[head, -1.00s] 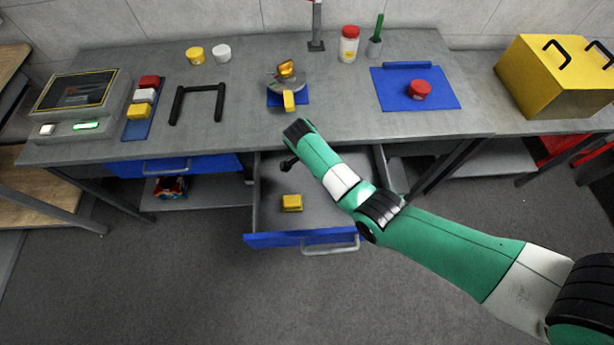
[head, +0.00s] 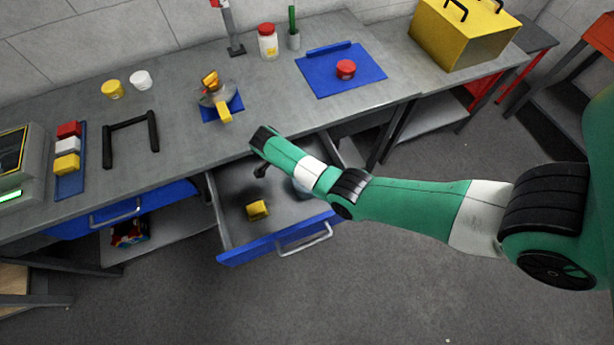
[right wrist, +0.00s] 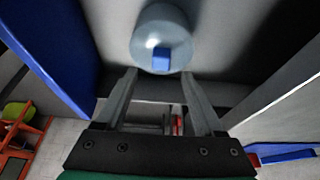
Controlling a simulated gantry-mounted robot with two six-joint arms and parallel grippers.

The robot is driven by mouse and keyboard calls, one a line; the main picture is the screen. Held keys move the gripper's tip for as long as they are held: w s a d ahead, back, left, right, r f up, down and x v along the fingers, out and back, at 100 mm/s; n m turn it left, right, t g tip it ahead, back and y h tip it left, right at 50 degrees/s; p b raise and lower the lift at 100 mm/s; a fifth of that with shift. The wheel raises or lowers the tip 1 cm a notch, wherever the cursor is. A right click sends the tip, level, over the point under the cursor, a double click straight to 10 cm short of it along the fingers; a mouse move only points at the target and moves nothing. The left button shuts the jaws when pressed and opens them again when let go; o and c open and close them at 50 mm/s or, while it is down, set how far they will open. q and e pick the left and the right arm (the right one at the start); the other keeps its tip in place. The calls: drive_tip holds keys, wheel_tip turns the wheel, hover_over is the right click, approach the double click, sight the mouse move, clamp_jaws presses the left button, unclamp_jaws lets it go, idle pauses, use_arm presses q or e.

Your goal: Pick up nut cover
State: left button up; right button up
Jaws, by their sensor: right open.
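A round pale grey-blue piece with a blue square on top, which looks like the nut cover (right wrist: 146,38), lies in the open drawer in the right wrist view. In the head view a small bluish part of it (head: 302,186) shows beside my right arm, which hides the rest. My right gripper (right wrist: 160,92) is open and empty, with its fingertips just short of the round piece and to either side of its near edge. In the head view the gripper (head: 261,172) is mostly hidden below the wrist, over the drawer. My left gripper is not in view.
The open drawer (head: 240,252) has a blue front and also holds a yellow block (head: 257,210). The bench edge is close behind my right wrist.

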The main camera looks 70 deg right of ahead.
drive_tip(key=b+x, duration=0.2)
drive_tip(key=x, duration=0.2)
drive_tip(key=shift+f, duration=0.45)
drive_tip(key=shift+r, duration=0.1)
drive_tip(key=shift+c, duration=0.3)
clamp_jaws()
idle(0.5)
